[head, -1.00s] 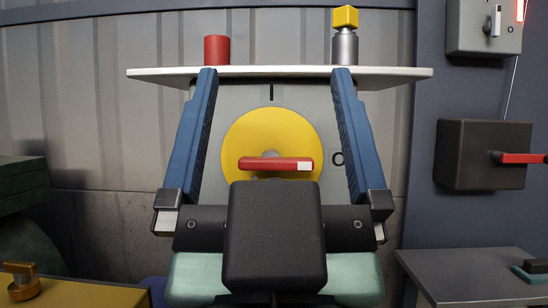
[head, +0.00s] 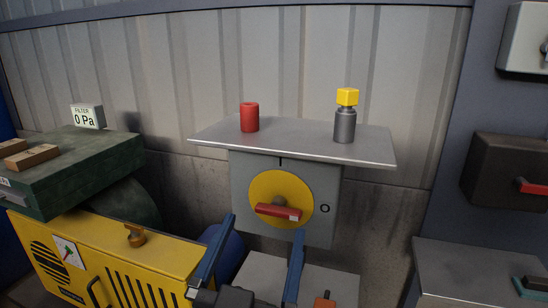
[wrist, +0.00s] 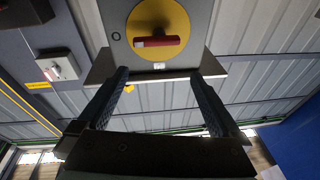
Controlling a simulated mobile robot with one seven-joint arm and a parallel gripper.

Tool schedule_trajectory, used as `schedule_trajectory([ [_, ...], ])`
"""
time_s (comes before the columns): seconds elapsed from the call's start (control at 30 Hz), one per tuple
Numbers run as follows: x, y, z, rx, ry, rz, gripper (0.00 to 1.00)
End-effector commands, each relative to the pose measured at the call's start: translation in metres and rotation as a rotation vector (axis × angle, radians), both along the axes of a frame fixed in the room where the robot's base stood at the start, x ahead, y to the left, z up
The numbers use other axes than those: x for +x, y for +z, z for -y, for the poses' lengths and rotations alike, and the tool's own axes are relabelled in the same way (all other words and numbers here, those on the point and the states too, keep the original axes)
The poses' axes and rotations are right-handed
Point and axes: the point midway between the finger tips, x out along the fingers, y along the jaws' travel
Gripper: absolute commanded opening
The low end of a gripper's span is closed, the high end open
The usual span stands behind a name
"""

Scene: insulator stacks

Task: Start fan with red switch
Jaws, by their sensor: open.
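The red switch handle (head: 277,212) crosses a yellow disc (head: 266,183) on the front of a grey box (head: 328,184). It lies nearly level, its white tip pointing right towards an O mark; a line mark is above the disc. It also shows in the wrist view (wrist: 157,42), which looks upside down. My gripper (head: 264,226) is open and empty, with its two blue fingers pointing up from below the handle; no contact with it shows. The fingers also show in the wrist view (wrist: 160,72). I cannot identify the fan for certain.
A shelf (head: 220,136) above the switch box bears a red cylinder (head: 249,117) and a grey bottle (head: 344,126) with a yellow cube. A gauge (head: 87,116) reading 0 Pa stands left on a green unit, behind a yellow machine (head: 180,262). Another red-handled box (head: 500,168) is right.

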Motion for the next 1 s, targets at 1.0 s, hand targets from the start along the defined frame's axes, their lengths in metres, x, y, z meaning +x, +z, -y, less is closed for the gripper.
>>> schedule_trajectory([
  [1.0,-0.006,-0.003,-0.005,-0.045,-0.112,-0.235,1.0],
])
